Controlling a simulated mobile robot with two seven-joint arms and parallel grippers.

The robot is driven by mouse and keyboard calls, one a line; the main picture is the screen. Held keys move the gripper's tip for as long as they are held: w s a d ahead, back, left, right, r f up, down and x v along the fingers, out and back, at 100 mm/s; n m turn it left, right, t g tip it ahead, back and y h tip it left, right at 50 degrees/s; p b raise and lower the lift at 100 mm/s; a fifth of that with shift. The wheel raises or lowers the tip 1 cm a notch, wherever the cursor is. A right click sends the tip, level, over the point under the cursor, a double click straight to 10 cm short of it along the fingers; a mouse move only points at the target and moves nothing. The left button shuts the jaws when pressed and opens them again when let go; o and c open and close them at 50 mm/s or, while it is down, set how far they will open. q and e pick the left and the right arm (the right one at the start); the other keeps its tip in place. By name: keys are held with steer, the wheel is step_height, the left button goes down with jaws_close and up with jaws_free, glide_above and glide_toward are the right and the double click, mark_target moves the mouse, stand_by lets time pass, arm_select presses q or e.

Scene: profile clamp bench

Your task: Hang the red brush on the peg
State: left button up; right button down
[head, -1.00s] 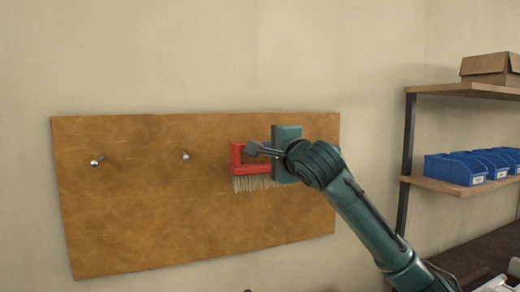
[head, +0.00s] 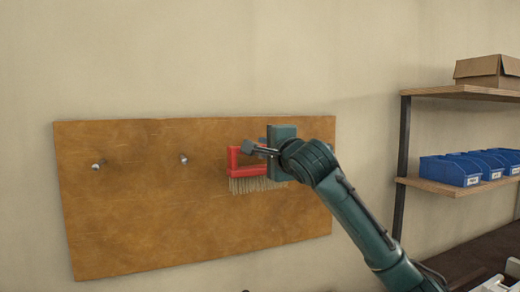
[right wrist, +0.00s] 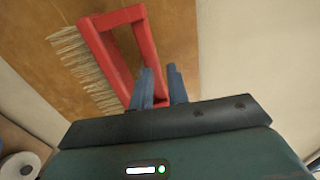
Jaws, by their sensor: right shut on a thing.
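The red brush (head: 232,158) has a red frame-like handle and pale bristles hanging down. It is held upright in front of the brown board (head: 140,230). My right gripper (head: 263,150) is shut on the brush's handle, from the right side. In the right wrist view the red brush (right wrist: 143,45) runs up from the blue fingers (right wrist: 162,86), bristles to the left. Two metal pegs stick out of the board left of the brush: a nearer peg (head: 184,159) and a far-left peg (head: 98,165). The board behind the brush and gripper is hidden. My left gripper is out of view.
A shelf (head: 455,91) stands at the right, with a cardboard box (head: 488,70) on top and several blue bins (head: 450,170) below. A white roll (right wrist: 20,166) shows at the lower left of the right wrist view. The board left of the brush is free apart from the pegs.

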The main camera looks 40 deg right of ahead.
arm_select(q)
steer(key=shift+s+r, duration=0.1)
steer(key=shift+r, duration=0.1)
arm_select(e)
steer(key=shift+w+d+r, duration=0.25)
steer(key=shift+d+r, duration=0.15)
steer(key=w+f, duration=0.2)
steer(key=w, duration=0.1)
steer(key=shift+w+a+f, duration=0.15)
steer(key=shift+w, duration=0.1)
steer(key=shift+s, duration=0.25)
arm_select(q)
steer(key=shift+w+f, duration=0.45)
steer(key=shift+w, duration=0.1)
arm_select(e)
steer(key=shift+f, duration=0.1)
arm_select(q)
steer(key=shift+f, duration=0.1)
arm_select(e)
steer(key=shift+s, duration=0.3)
